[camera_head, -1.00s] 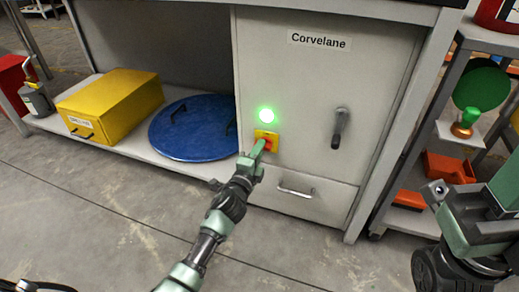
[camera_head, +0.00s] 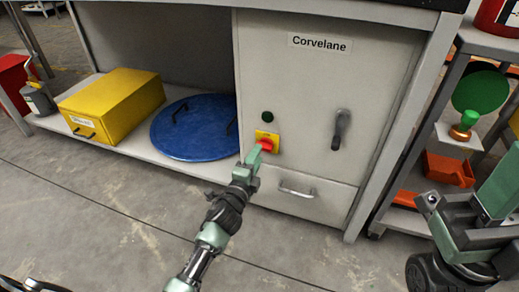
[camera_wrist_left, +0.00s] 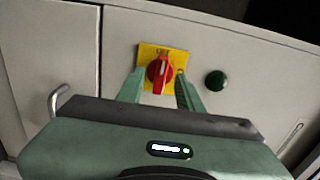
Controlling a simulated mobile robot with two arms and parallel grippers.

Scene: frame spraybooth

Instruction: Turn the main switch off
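The main switch is a red rotary knob (camera_head: 266,145) on a yellow plate (camera_head: 275,136), on the front of the grey Corvelane cabinet. In the left wrist view, the red knob (camera_wrist_left: 159,75) shows with its raised grip roughly upright in the picture; the plate's lettering is too small to read surely. My left gripper (camera_head: 257,155) is at the knob. In the left wrist view, the fingers of my left gripper (camera_wrist_left: 160,90) stand on either side of the knob with gaps. The round indicator lamp (camera_head: 267,117) above the switch is dark green and unlit; it also shows in the wrist view (camera_wrist_left: 215,80).
A lever handle (camera_head: 341,130) and a drawer pull (camera_head: 297,191) stick out from the cabinet (camera_head: 300,80). A blue round lid (camera_head: 195,140) and a yellow box (camera_head: 110,105) sit on the low shelf at left. An orange bin (camera_head: 448,168) is on the right rack.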

